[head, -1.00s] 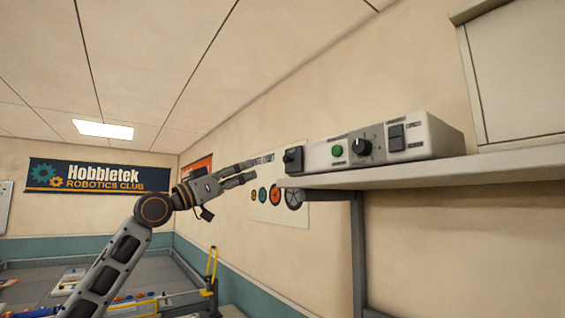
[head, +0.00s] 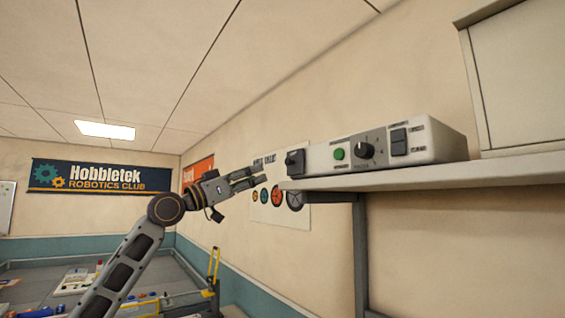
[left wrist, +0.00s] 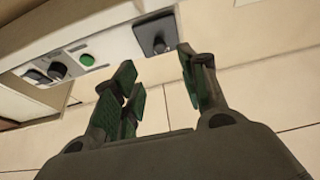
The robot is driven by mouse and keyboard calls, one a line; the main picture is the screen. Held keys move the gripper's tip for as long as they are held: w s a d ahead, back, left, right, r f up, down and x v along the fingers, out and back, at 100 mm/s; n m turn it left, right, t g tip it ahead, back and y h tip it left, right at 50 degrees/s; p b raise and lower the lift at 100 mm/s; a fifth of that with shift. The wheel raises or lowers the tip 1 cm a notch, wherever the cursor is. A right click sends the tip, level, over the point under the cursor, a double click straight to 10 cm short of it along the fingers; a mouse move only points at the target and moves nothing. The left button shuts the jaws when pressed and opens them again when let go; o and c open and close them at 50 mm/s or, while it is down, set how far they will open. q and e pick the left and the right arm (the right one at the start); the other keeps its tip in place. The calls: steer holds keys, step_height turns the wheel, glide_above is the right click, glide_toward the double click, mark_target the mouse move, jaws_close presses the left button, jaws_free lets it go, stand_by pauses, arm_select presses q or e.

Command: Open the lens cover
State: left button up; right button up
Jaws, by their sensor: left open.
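A pale control box (head: 375,148) stands on a shelf. In the left wrist view the dark switch (left wrist: 157,40) lies beyond the open fingers (left wrist: 157,68). My right gripper is not in view.
The shelf (head: 420,177) juts out under the box, with a bracket (head: 360,245) below. A pale cabinet (head: 515,75) stands at the right. A poster (head: 266,215) hangs on the wall behind my gripper. A cluttered table (head: 60,282) is at lower left.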

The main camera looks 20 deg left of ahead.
mark_target(286, 162)
arm_select(q)
steer(key=p+x, duration=0.2)
steer(key=x, duration=0.3)
steer(key=p+x, duration=0.2)
steer(key=x, duration=0.3)
steer(key=shift+s+a+r, duration=0.1)
steer(key=shift+r, duration=0.1)
steer(key=shift+x, duration=0.8)
steer(key=shift+f, duration=0.1)
steer(key=shift+c, duration=0.4)
jaws_close()
